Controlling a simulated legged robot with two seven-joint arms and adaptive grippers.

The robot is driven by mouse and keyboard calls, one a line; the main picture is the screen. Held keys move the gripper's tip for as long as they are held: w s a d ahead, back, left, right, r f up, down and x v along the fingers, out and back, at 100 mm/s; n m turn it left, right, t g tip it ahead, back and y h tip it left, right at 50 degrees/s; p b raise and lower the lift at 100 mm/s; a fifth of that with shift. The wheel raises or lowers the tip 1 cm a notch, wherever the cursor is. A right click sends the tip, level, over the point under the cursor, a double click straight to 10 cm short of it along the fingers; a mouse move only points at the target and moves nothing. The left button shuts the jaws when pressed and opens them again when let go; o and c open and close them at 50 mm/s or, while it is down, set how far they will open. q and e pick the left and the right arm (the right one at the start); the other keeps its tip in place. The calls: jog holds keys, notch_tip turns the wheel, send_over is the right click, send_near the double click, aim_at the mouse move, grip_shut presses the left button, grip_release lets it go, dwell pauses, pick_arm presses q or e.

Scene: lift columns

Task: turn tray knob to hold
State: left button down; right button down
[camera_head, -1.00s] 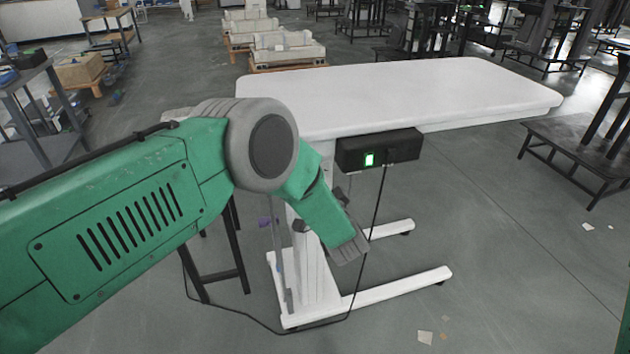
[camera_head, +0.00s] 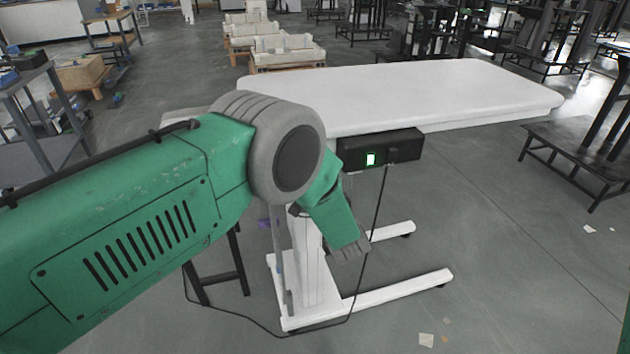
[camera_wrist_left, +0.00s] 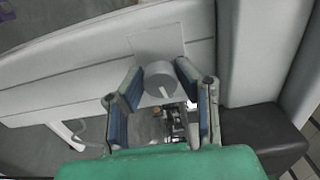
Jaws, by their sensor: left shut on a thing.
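In the left wrist view a grey round knob (camera_wrist_left: 159,78) with a white pointer line sits on a pale square plate (camera_wrist_left: 158,40) on a white surface. The pointer line faces the lower side of the picture, slightly to the right. My left gripper (camera_wrist_left: 158,74) has its two fingers on either side of the knob and is shut on it. In the head view the left gripper (camera_head: 350,248) is in front of the white table's column, and the knob is not visible there. My right gripper is in neither view.
A white lift table (camera_head: 400,90) has a black control box (camera_head: 405,147) with a green lit switch under its edge. A cable hangs from the box to the floor. The white feet (camera_head: 400,296) stretch right.

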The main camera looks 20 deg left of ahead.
pick_arm(q)
jog(key=shift+s+d+f, duration=0.1)
jog(key=shift+d+f, duration=0.15)
jog(key=shift+d, duration=0.15)
jog(key=c, duration=1.2)
grip_release()
jog(key=shift+d+r, duration=0.1)
jog(key=v, duration=1.1)
jog(key=shift+s+d, duration=0.25)
jog(key=shift+d, duration=0.05)
